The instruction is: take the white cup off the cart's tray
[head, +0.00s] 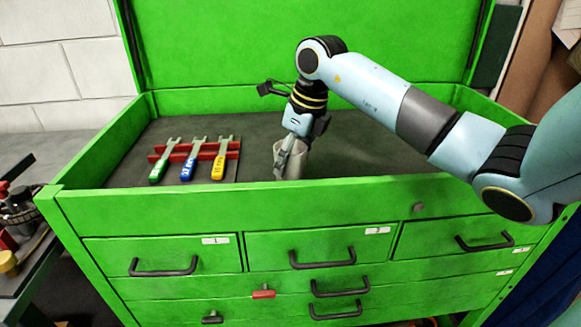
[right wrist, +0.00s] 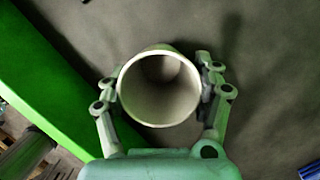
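The white cup (head: 304,161) stands in the dark-floored top tray (head: 365,150) of the green cart. The front wall of the tray is close to its base. My right gripper (head: 287,160) points down at the cup and partly covers it. In the right wrist view the round open rim of the cup (right wrist: 160,86) faces the camera, and the cup looks empty. The fingers of my right gripper (right wrist: 160,82) are on both sides of the cup, with no clear gap. Whether they press on it cannot be told. My left gripper is not in view.
A red rack (head: 206,152) with several colour-handled tools lies to the left of the cup. The green front wall (head: 250,197) and raised lid (head: 210,45) bound the tray. The tray floor right of the cup looks clear. Drawers with dark handles are below.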

